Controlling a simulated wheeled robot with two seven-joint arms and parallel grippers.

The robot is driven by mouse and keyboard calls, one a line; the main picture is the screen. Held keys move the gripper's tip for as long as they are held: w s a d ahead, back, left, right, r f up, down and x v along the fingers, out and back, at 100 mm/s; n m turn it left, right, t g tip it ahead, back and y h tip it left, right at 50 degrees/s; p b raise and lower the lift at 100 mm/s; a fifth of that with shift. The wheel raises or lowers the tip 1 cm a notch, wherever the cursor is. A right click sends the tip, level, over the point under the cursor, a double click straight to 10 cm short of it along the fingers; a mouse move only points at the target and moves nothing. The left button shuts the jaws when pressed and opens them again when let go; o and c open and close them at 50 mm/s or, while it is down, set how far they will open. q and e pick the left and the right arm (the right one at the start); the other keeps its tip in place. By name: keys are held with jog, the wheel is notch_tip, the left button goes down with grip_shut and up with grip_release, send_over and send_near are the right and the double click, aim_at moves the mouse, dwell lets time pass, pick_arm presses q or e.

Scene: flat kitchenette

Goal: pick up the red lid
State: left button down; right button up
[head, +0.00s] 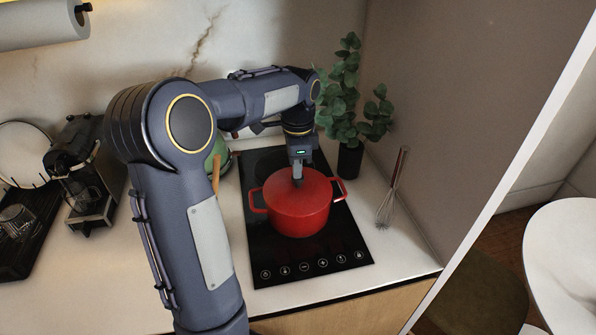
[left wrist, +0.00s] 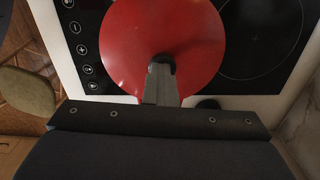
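The red lid (left wrist: 130,40) sits on the red pot (head: 301,217), which stands on the black cooktop. It fills the upper middle of the left wrist view as a red disc. My left gripper (head: 298,180) points down onto the middle of the lid from above. In the left wrist view its grey fingers (left wrist: 161,72) reach a small dark part at the lid's centre, probably the knob. The fingers overlap the knob, so I cannot tell whether they are closed on it. My right gripper is not in view.
The black cooktop (head: 267,261) lies on the white counter. A whisk (head: 386,207) stands to the pot's right, near the side wall. A potted plant (head: 350,155) is behind. A coffee machine (head: 85,175) and dish rack (head: 22,240) are at left.

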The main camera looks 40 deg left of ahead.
pick_arm(q)
jog(key=s+d+r+b, duration=0.2)
jog(key=s+d+r, duration=0.6)
jog(key=s+r, duration=0.3)
jog(key=shift+s+b, duration=0.25)
jog(key=shift+b, duration=0.1)
jog(key=c, duration=2.2)
grip_release()
jog(key=shift+c, duration=2.2)
grip_release()
jog(key=shift+r, duration=0.15)
